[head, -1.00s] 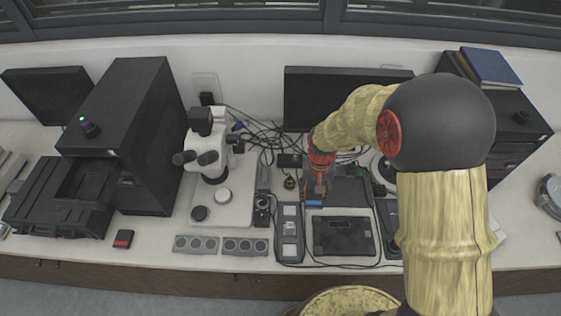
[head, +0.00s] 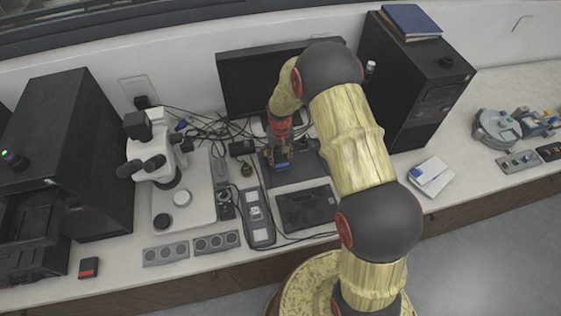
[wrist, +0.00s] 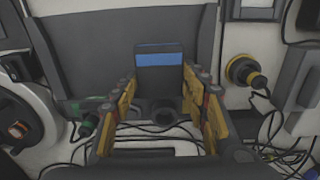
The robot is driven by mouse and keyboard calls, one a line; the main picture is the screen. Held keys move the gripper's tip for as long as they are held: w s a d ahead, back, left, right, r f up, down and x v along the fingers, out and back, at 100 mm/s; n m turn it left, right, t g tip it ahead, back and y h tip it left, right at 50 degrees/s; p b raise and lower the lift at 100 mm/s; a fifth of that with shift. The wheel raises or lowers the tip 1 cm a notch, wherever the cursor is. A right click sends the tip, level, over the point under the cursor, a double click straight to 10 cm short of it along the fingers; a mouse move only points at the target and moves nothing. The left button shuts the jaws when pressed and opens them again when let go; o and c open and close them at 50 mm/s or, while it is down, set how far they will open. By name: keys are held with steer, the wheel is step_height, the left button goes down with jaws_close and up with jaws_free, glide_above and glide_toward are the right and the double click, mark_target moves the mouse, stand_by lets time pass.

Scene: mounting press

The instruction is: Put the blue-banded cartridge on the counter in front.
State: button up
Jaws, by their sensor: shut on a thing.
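The blue-banded cartridge (wrist: 158,66) is a dark block with a blue band, seen ahead of my fingers in the wrist view. My gripper (wrist: 160,95) is shut on it, with one yellow finger on each side. In the head view the blue of the cartridge (head: 282,165) shows just below the red wrist of my gripper (head: 279,154), over the counter (head: 300,250) behind a black tablet-like panel. Whether it touches anything below cannot be told. My arm hides part of the counter at the right.
A red-marked dark block (head: 88,267) lies at the counter's front left. A microscope (head: 158,160), grey strips, a handheld meter (head: 257,217) and the black panel (head: 307,208) crowd the middle. A monitor (head: 240,80) stands behind. White-blue packets (head: 431,176) lie right; bare counter lies around them.

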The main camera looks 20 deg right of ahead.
mark_target(281, 158)
steer(key=shift+w+d+f, duration=0.15)
steer(key=shift+w+f, duration=0.1)
steer(key=shift+f, duration=1.5)
steer(key=shift+f, duration=0.15)
steer(key=o, duration=1.2)
